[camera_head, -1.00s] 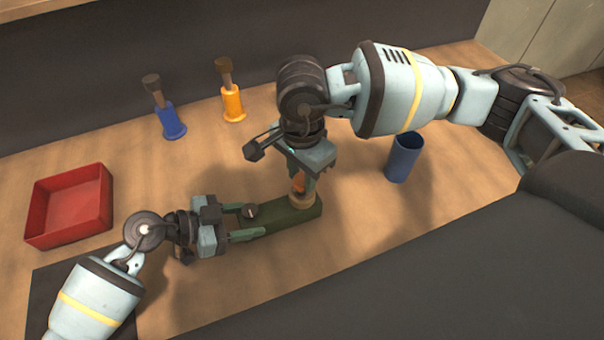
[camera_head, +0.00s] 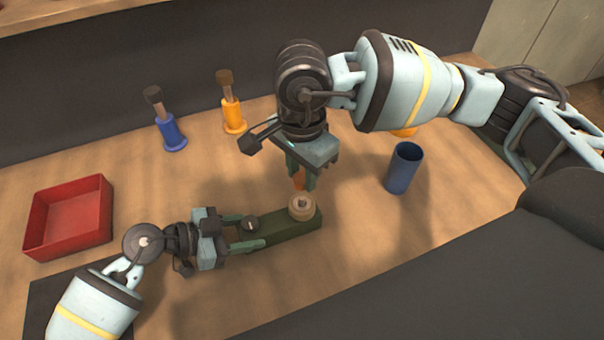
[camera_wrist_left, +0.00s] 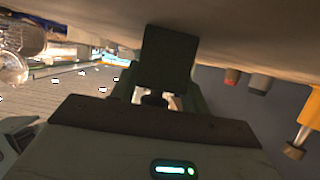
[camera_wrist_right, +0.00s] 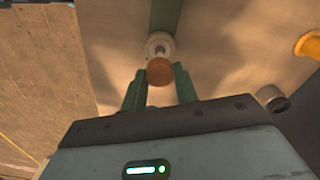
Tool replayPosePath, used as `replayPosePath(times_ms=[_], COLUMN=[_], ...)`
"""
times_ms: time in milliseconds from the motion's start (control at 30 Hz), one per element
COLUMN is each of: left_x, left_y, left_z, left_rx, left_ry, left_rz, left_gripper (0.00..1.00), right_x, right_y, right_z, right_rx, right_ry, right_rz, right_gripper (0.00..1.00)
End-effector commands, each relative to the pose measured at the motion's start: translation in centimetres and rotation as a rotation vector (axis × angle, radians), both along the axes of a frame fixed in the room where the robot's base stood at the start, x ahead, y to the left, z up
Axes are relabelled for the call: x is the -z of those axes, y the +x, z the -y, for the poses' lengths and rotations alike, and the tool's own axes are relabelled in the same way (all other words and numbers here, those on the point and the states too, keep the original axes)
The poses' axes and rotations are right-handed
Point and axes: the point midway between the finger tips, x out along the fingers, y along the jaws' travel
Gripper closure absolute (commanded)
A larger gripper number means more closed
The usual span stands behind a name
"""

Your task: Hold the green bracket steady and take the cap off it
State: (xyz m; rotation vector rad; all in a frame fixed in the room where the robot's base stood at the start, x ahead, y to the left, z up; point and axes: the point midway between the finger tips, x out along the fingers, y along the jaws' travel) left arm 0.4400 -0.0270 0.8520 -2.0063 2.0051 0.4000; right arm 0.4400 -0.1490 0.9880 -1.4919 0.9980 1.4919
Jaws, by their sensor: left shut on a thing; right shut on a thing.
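The green bracket (camera_head: 284,226) lies on the table. My left gripper (camera_head: 252,232) is shut on its left end, fingers on either side; the bracket also shows in the left wrist view (camera_wrist_left: 168,60). A tan round collar (camera_head: 302,208) with a metal stud in its middle stands on the bracket's right end. My right gripper (camera_head: 300,182) is above the collar, shut on the orange-brown cap (camera_wrist_right: 159,71). The cap is between the fingertips, apart from the collar; the fingers partly hide it in the head view.
A red tray (camera_head: 104,210) stands at the left. A blue tool (camera_head: 172,135) and an orange tool (camera_head: 232,115) stand at the back. A blue cup (camera_head: 404,170) is right of the bracket. An orange thing (camera_head: 404,132) is partly hidden behind my right arm.

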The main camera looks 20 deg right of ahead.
Motion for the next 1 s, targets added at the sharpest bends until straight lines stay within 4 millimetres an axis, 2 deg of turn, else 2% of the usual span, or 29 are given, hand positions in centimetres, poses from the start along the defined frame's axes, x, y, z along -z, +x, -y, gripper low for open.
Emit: replayPosePath(times_ms=[33, 67, 233, 500, 633, 767, 1000], left_x=[0.0, 0.0, 0.0, 0.0, -0.3, -1.1, -2.9], left_y=[0.1, 0.1, 0.1, 0.0, 0.1, 0.1, 0.1], left_z=[0.0, 0.0, 0.0, -0.1, -0.7, -2.5, -7.0], left_rx=[-0.001, -0.001, -0.002, -0.001, -0.002, -0.003, -0.003], left_ry=[0.0, 0.0, 0.0, 0.0, 0.001, 0.002, 0.004], left_rz=[0.002, 0.002, 0.001, 0.0, 0.001, 0.002, 0.003], left_gripper=[0.96, 0.52, 0.3, 0.29, 0.29, 0.29, 0.29], right_x=[0.0, 0.0, 0.0, 0.0, -0.2, -0.6, -1.2], right_y=[0.0, 0.0, 0.0, 0.0, 0.0, 0.0, 0.1], right_z=[0.0, 0.0, 0.0, 0.0, 0.0, 0.0, 0.0], right_rx=[0.0, 0.0, 0.0, 0.0, 0.0, 0.0, 0.0], right_ry=[0.0, 0.0, 0.0, 0.0, 0.0, 0.0, 0.0], right_rz=[0.0, 0.0, 0.0, 0.0, 0.003, 0.009, 0.016], right_gripper=[0.98, 0.98, 0.98, 0.98, 0.98, 0.98, 0.98])
